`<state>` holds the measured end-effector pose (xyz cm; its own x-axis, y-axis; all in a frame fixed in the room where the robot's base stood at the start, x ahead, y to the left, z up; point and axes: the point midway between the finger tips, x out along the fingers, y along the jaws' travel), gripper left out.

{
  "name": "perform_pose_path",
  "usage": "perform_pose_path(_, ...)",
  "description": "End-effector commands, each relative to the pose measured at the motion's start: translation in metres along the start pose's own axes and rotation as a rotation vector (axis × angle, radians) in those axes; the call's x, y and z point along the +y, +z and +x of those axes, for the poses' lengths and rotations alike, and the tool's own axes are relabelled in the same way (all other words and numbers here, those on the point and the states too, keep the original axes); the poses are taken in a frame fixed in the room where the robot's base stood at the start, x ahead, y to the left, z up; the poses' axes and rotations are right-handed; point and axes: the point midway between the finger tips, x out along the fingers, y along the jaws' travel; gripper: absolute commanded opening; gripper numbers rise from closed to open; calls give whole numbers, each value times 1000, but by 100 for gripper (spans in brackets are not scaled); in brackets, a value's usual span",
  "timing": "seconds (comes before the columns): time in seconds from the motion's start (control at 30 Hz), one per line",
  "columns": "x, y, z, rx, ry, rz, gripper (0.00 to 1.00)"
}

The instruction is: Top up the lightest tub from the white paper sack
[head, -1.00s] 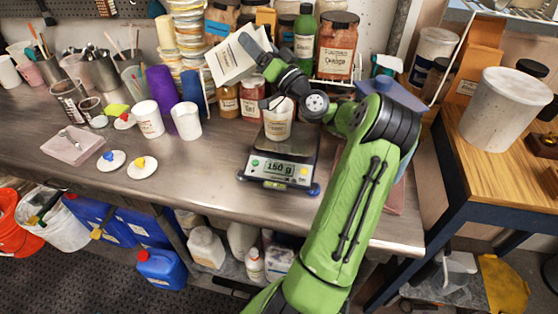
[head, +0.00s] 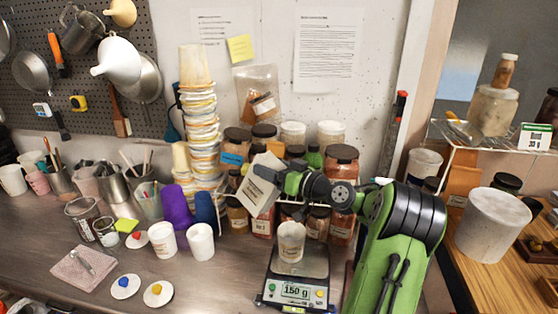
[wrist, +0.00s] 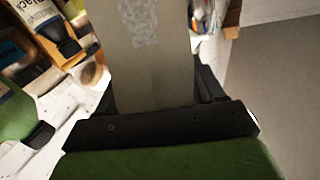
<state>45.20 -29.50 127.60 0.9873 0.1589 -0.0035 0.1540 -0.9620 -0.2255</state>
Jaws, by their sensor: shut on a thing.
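The white paper sack (head: 262,186) is held tilted in my gripper (head: 274,176), above and left of the scale. In the wrist view the sack (wrist: 150,50) shows as a grey-beige panel beyond the dark gripper bar. A white tub (head: 291,240) stands upright on the digital scale (head: 297,291), whose display reads 150 g. Two more white tubs, one labelled (head: 162,240) and one to its right (head: 200,242), stand open on the bench to the left. Their fill levels cannot be told. The sack's mouth is not clearly visible, and no falling powder shows.
Lids with blue (head: 125,286), yellow (head: 158,294) and red knobs lie on the steel bench. A wooden side table (head: 495,270) stands at right.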

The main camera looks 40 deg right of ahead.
Motion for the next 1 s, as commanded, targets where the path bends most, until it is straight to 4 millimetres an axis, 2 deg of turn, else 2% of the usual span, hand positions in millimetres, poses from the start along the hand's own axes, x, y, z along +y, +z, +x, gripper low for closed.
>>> perform_pose_path(0.2, -2, -7, 0, -135, 31, -79, 5)
perform_pose_path(0.5, 0, -2, -2, -336, 77, -191, 5)
perform_pose_path(1.0, 4, 6, -3, -380, 90, -216, 5)
